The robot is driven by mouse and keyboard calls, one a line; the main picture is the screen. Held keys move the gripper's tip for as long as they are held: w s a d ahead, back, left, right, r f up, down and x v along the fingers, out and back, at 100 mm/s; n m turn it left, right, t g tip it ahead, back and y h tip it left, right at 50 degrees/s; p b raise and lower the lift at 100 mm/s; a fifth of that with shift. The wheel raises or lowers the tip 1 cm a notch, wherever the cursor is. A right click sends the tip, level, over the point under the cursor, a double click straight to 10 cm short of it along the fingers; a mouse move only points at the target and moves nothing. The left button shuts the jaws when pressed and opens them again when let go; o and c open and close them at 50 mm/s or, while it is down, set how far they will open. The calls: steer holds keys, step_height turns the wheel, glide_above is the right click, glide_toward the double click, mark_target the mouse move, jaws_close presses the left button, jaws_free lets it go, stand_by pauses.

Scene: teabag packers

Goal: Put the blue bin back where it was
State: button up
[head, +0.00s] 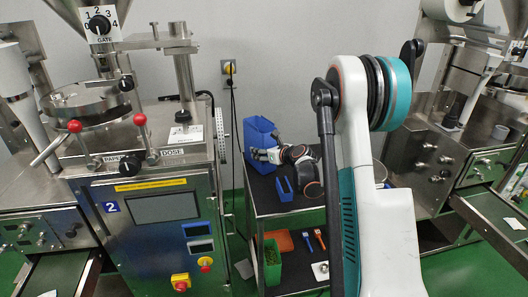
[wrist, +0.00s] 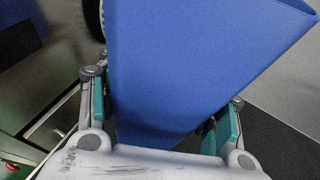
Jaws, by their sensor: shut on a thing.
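The blue bin (head: 258,138) is at the back left of the dark-topped cart, against the wall side, in the head view. It fills the middle of the wrist view (wrist: 190,65), between the two fingers. My gripper (wrist: 165,115) is shut on the blue bin, one finger on each side. In the head view my gripper (head: 262,155) is at the bin's lower front. The bin's underside is hidden, so I cannot tell whether it rests on the cart top.
The cart (head: 262,205) carries a smaller blue holder (head: 284,188) on top. Its lower shelf has a green bin (head: 272,262), an orange tray (head: 285,241) and small tools. Machine 2 (head: 150,235) stands close on the left. Another machine (head: 440,150) stands on the right.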

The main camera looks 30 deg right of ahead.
steer(key=o, duration=1.5)
steer(key=shift+f, duration=0.1)
steer(key=shift+o, duration=0.2)
steer(key=shift+s+r, duration=0.2)
steer(key=shift+r, duration=0.05)
steer(key=p+v, duration=0.3)
steer(key=v, duration=0.8)
steer(key=shift+s, duration=0.25)
steer(key=shift+d+r, duration=0.1)
